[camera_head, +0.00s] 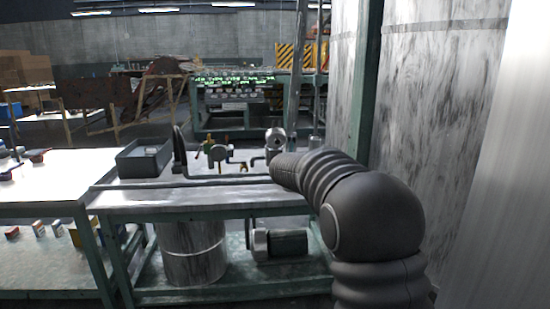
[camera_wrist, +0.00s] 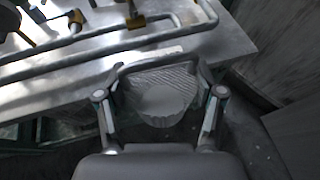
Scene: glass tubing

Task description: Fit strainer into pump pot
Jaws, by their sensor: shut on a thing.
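My gripper (camera_wrist: 160,88) shows in the wrist view, its two fingers on either side of a grey, basket-like strainer (camera_wrist: 158,104) with ribbed or meshed walls. The gripper is shut on the strainer and holds it by its sides, beside the edge of the metal bench. A dark bar crosses the strainer's far side. In the head view my arm hides the gripper and strainer. A round grey fitting with a dark centre (camera_head: 276,141) stands at the bench's back right. I cannot tell which part is the pump pot.
The metal bench (camera_head: 150,200) carries bent pipes (camera_wrist: 110,45), brass-coloured fittings (camera_wrist: 136,20) and a grey bin (camera_head: 144,160). A motor-like unit (camera_head: 284,244) and a drum (camera_head: 190,255) are below. A large pale cylinder (camera_head: 430,130) stands close on the right.

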